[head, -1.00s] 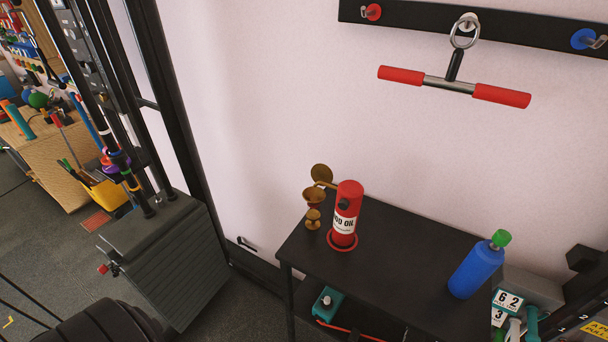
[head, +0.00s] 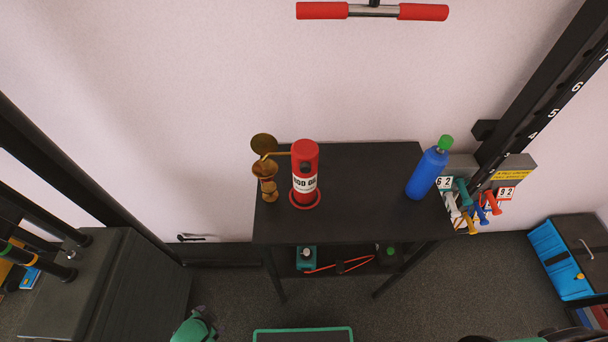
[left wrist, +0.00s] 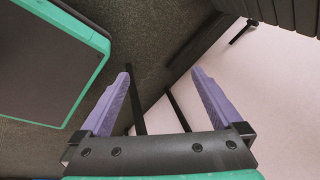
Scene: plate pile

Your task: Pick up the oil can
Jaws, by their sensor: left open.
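The oil can (head: 305,172) is a red upright cylinder with a white label partly reading "OD OIL". It stands on the left part of the black table (head: 365,215) against the wall, with a red ring at its foot. A thin brass-coloured spout points left from its top. My left gripper (left wrist: 162,88) is open and empty in the left wrist view, its two purple fingers apart over floor and wall. The oil can is not in that view. In the head view, a green and grey part of my left arm (head: 194,327) shows low at the left, below the table. My right gripper is not seen.
A blue bottle (head: 427,172) with a green cap stands at the table's right end. A teal item (head: 306,258) lies on the lower shelf.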

